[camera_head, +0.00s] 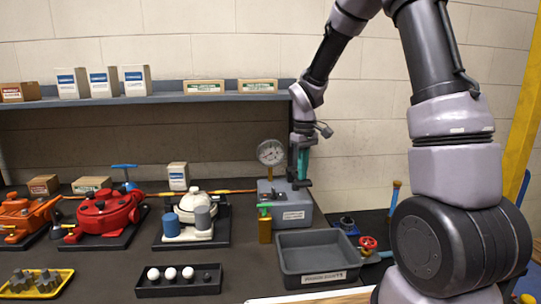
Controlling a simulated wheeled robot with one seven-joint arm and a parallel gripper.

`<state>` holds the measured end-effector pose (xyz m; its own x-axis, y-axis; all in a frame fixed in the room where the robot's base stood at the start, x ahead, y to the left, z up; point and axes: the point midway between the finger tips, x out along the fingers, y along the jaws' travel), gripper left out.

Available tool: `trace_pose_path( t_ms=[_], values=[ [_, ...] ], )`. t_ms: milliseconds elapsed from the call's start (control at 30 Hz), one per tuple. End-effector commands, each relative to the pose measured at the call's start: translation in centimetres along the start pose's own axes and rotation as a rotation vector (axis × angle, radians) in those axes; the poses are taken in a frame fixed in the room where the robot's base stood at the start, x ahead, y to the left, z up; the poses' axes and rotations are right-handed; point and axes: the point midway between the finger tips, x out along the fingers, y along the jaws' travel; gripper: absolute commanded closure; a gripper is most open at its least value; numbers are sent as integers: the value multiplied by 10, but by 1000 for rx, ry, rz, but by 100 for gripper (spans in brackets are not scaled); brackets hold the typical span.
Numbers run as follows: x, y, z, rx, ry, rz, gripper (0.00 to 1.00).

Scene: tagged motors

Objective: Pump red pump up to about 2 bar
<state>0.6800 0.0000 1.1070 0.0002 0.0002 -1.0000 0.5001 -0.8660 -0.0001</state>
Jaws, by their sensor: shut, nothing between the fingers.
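The needle is too small to read. My gripper (301,184) points down, shut and empty, at the top right of the grey unit. A teal upright part (303,162) shows beside the fingers; I cannot tell whether they touch it.
A cream and grey machine (192,217) and an orange machine (22,218) flank the red pump. A grey bin (317,262), a bottle with green top (265,225) and a black tray (178,289) stand in front. A shelf (220,97) with boxes runs behind.

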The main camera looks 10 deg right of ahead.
Motion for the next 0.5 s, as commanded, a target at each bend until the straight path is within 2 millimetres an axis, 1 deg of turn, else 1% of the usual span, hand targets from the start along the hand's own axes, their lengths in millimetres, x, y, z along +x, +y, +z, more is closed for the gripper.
trace_pose_path(
  t_ms=[367, 500],
  values=[
    [18, 0, 0, 0, 0, 0, 100],
    [13, 0, -1, 0, 2, 1, 100]
  ],
)
